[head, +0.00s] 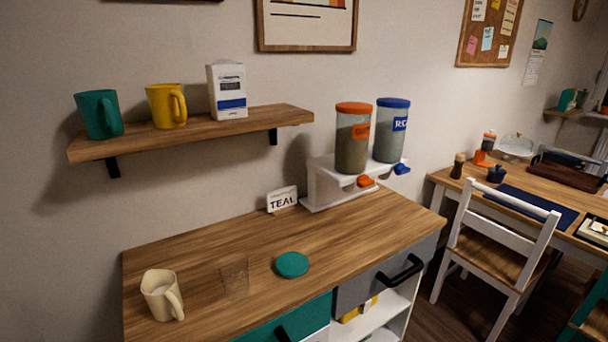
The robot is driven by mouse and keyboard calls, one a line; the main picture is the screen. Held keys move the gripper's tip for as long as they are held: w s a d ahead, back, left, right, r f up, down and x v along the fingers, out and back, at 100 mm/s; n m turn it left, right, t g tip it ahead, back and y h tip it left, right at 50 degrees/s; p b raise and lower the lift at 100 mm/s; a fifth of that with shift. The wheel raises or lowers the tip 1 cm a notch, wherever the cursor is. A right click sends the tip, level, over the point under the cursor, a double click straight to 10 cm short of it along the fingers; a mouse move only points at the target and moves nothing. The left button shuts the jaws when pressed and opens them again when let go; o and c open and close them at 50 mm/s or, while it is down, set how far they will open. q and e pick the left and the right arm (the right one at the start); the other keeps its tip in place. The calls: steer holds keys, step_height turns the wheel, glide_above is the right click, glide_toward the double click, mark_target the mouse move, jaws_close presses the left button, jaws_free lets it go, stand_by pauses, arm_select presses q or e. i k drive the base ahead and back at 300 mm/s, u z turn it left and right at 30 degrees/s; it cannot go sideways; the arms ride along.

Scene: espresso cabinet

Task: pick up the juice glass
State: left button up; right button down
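A clear, empty-looking glass (235,280), which I take to be the juice glass, stands on the wooden cabinet top (200,250) near its front. It is very faint against the wood. A cream mug (158,296) with its handle to the right stands to its left. A flat teal disc (292,264) lies to its right, apart from it. Neither of my grippers shows in the head view.
A wall shelf (190,132) holds two mugs and a carton. A white chair (490,245) stands right.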

mark_target(233, 269)
steer(key=k, duration=0.5)
steer(key=z, duration=1.95)
steer(key=i, duration=1.65)
steer(key=u, duration=2.35)
